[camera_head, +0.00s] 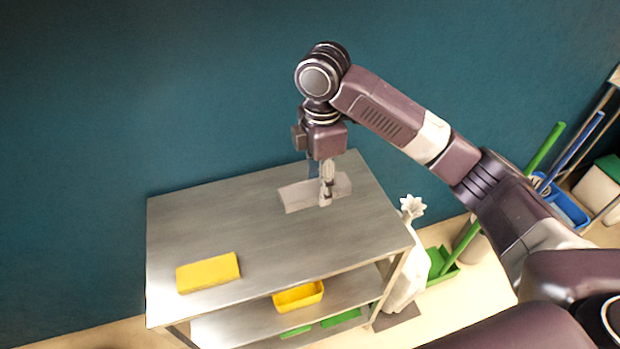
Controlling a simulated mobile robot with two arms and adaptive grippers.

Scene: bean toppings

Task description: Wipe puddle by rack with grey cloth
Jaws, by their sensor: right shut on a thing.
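The grey cloth (298,196) is a pale, flat rectangle at the back right of the steel table's top. My right gripper (326,194) points down over the cloth and is shut on it, near its right part. The fingers cover some of the cloth, and I cannot tell whether it is pressed flat or slightly lifted. I cannot make out a puddle or a rack for certain in this view. My left gripper is not in view.
A yellow sponge-like block (208,273) lies at the table's (190,225) front left. A yellow bin (298,296) and green items stand on shelves below. A white bag (408,270), a green dustpan (441,265) and a blue bucket (565,205) are at right. The middle of the tabletop is clear.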

